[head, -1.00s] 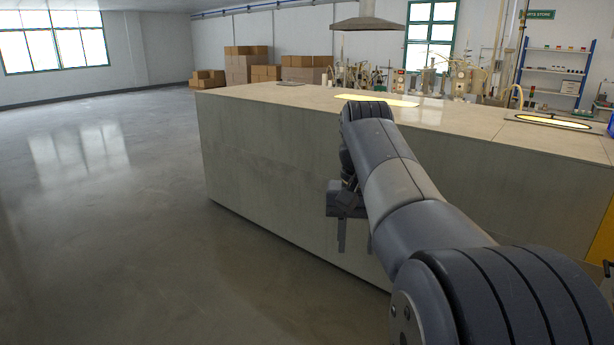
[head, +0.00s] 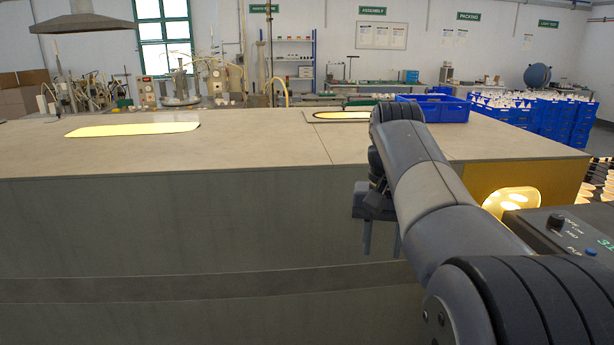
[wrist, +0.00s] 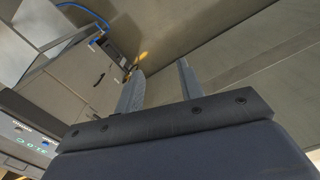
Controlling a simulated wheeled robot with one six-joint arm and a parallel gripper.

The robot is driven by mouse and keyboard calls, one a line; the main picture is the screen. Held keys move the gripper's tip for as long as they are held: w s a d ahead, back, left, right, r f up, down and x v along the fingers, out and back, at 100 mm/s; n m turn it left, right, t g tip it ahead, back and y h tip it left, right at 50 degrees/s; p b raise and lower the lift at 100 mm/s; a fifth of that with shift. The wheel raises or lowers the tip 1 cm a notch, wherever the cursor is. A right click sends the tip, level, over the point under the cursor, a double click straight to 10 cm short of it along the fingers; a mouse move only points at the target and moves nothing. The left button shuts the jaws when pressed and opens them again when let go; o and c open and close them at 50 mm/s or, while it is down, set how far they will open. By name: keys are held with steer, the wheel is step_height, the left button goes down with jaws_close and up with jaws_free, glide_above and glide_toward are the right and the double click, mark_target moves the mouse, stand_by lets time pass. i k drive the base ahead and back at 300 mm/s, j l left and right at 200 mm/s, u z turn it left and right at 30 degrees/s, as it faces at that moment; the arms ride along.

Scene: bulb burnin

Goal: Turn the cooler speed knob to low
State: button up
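A dark control panel (head: 535,240) is at the lower right of the head view. It carries a black knob (head: 556,221), a blue button (head: 591,252) and green display characters. The lettering around the knob is too small to read surely, so its setting cannot be told. A panel with green digits (wrist: 30,145) also shows at the left edge of the wrist view. My gripper (head: 382,248) hangs in front of the long counter, left of the panel and well apart from the knob. Its two fingers (wrist: 160,70) are spread, with nothing between them.
The long counter (head: 250,215) fills the front. A yellow housing with a glowing opening (head: 512,200) adjoins the panel. A blue bin (head: 438,108) stands on the counter top, and stacked blue crates (head: 550,120) stand behind at the right.

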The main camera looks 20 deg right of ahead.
mark_target(555, 220)
steer(key=i+l+z, duration=0.15)
steer(key=i+z, duration=0.55)
steer(key=z, duration=0.2)
steer(key=i+z, duration=0.45)
steer(key=i+j+z, duration=0.2)
steer(key=z, duration=0.25)
steer(key=i+j+z, duration=0.15)
steer(key=i+z, duration=0.35)
steer(key=i+j+z, duration=0.3)
steer(key=z, duration=0.2)
steer(key=i+j, duration=0.05)
